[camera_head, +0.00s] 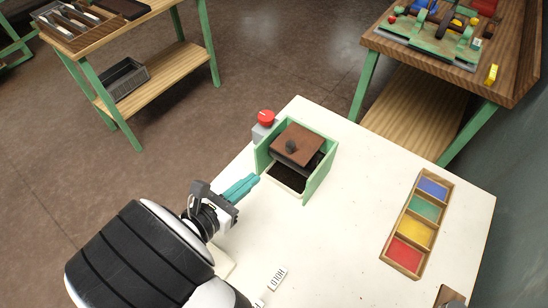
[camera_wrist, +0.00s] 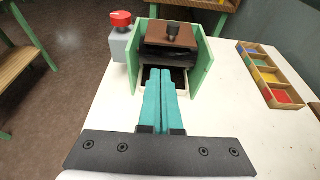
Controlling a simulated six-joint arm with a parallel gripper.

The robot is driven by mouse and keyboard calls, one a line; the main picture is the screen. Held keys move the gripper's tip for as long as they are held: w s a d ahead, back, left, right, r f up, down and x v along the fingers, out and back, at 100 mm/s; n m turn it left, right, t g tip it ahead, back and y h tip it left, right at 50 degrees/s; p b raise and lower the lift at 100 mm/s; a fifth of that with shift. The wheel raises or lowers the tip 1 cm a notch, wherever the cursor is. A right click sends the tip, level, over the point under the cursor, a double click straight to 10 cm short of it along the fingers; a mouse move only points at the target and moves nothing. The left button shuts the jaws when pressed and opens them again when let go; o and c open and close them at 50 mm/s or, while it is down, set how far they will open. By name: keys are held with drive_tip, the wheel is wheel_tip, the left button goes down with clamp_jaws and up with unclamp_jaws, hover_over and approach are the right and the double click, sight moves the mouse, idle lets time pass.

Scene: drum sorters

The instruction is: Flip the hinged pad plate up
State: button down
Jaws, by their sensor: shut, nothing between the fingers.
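The hinged pad plate (camera_head: 298,144) is a brown square plate with a dark round knob, set inside a green-walled frame (camera_head: 320,176) on the white table. It also shows in the wrist view (camera_wrist: 172,36), with a dark pad layer under it and a dark tray opening below its near edge. In the head view the plate looks tilted; its exact angle is hard to tell. My gripper (camera_head: 255,180) has teal fingers pressed together and empty. In the wrist view the fingertips (camera_wrist: 160,70) point at the frame's open front, just short of or over the tray's near edge.
A grey box with a red knob (camera_head: 266,117) stands beside the frame's left wall. A wooden tray with blue, green, yellow and red compartments (camera_head: 393,262) lies at the right. A white "HOLD" label (camera_head: 277,278) lies near the front. The table between frame and tray is clear.

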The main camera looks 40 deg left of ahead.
drive_tip(key=x, duration=1)
drive_tip(key=shift+r, duration=0.2)
drive_tip(key=shift+s+r+g, duration=0.1)
drive_tip(key=shift+r+g, duration=0.2)
drive_tip(key=shift+g, duration=0.1)
